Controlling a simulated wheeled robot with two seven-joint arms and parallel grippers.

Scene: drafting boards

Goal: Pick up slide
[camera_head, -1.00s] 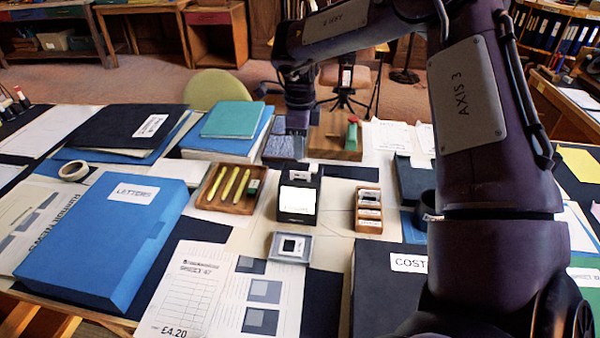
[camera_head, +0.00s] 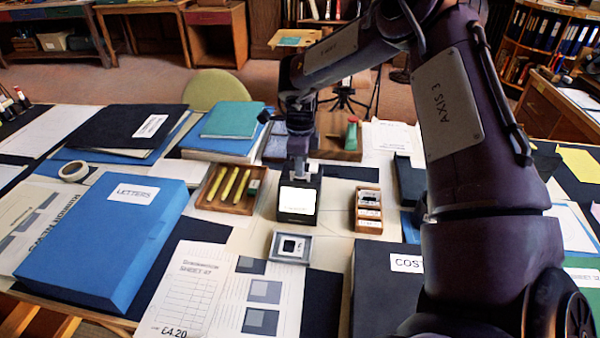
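A small slide (camera_head: 292,245), with a pale mount and dark centre, lies on a square grey tray (camera_head: 307,250) near the middle of the table. Behind it stands a black viewer (camera_head: 298,217) with a bright white panel. My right gripper (camera_head: 298,176) points down at the back edge of the viewer, behind the slide and apart from it. Its fingertips are small here, and I cannot tell whether they are open or shut. My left gripper is out of view.
A wooden box with white-labelled dividers (camera_head: 369,212) stands right of the viewer. A wooden tray of yellow pencils (camera_head: 213,203) is on the left. A blue letters box (camera_head: 104,240) and a black box (camera_head: 378,295) flank printed sheets (camera_head: 190,290) in front.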

